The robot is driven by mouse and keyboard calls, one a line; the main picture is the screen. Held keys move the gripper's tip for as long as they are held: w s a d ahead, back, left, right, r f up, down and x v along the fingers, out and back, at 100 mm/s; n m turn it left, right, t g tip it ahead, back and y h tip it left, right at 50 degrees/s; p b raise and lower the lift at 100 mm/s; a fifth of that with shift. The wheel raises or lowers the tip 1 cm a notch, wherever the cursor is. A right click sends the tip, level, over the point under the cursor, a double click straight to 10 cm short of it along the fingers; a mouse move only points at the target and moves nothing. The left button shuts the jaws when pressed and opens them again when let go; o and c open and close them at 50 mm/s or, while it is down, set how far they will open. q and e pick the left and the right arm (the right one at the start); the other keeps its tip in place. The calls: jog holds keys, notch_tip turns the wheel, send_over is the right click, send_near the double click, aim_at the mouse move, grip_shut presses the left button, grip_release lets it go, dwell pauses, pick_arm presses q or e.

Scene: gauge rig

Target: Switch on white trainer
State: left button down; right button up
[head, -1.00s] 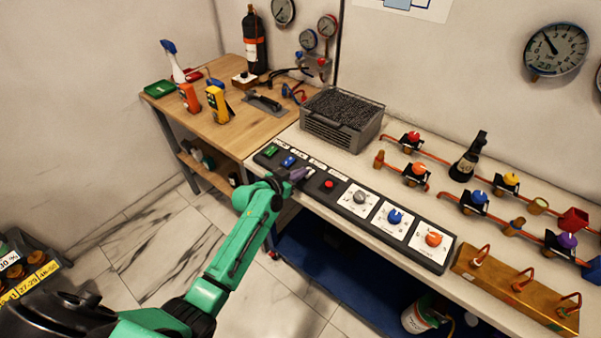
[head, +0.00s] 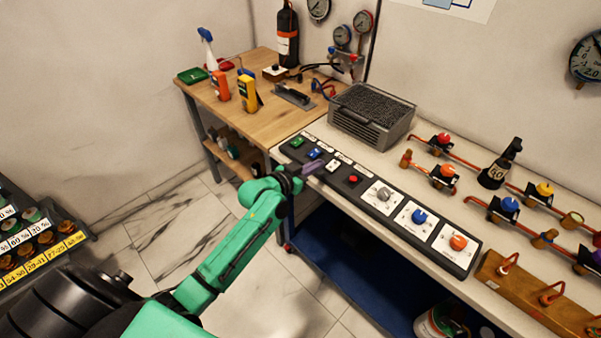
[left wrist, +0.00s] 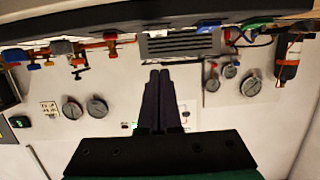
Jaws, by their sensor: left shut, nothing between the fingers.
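The dark trainer panel (head: 447,262) lies along the front edge of the bench, with a row of switches and knobs. The small white switch (head: 333,167) sits between the blue switch (head: 314,153) and the red button (head: 354,180). Whether it is on or off is too small to tell. My left gripper (head: 311,168) is shut and empty, with its dark fingertips just left of the white switch, by the panel's front edge. I cannot tell whether they touch the panel. In the left wrist view the shut fingers (left wrist: 158,100) point away from the camera. My right gripper is out of view.
A green switch (head: 297,142) is at the panel's left end, and grey, blue and orange knobs (head: 458,242) are to the right. A grey wire-topped basket (head: 372,115) stands behind the panel. Pipes with valves (head: 443,170) run along the bench.

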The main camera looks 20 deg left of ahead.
pick_arm(q)
jog(key=s+a+b, duration=0.1)
jog(key=s+a, duration=0.1)
jog(key=s, duration=0.3)
jog(key=shift+s+a+r, duration=0.15)
jog(key=shift+s+r, duration=0.1)
jog(key=shift+s, duration=0.05)
jog(key=s+a+f+n+g+y, duration=0.15)
jog(key=s+f, duration=0.25)
jog(key=f, duration=0.6)
jog(key=s+a+f+g+y, duration=0.1)
jog(key=s+a+f+g, duration=0.25)
jog(key=f, duration=0.65)
jog(key=s+a+f+n+g+y, duration=0.15)
jog(key=s+f, duration=0.25)
jog(key=f, duration=0.6)
jog(key=s+f+g, duration=0.2)
jog(key=s+f, duration=0.3)
jog(key=s, duration=0.4)
jog(key=s+f+g+y, duration=0.1)
jog(key=s+f+g, duration=0.1)
jog(key=s+f, duration=0.4)
jog(key=s+f+m+g, duration=0.1)
jog(key=s+f, duration=0.4)
jog(key=s, duration=0.9)
jog(key=shift+d+f+g, duration=0.3)
jog(key=shift+d+g, duration=0.15)
jog(key=shift+g, duration=0.4)
